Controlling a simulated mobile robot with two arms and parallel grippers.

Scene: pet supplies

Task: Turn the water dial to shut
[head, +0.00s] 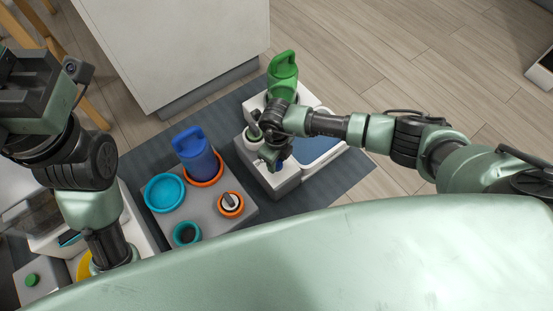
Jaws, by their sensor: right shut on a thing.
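A pale grey water unit (285,184) stands on the dark mat, with a green bottle (284,77) upright at its back and a blue basin (318,150) on its right side. My right gripper (273,158) reaches down over the front of this unit. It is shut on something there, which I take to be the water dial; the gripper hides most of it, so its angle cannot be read. My left arm is at the left edge, and its fingers do not show.
A second grey unit (212,207) stands left of it, holding a blue bottle (196,155), a teal bowl (165,192) and an orange-ringed knob (230,204). A white cabinet (170,45) stands behind the dark mat (318,195).

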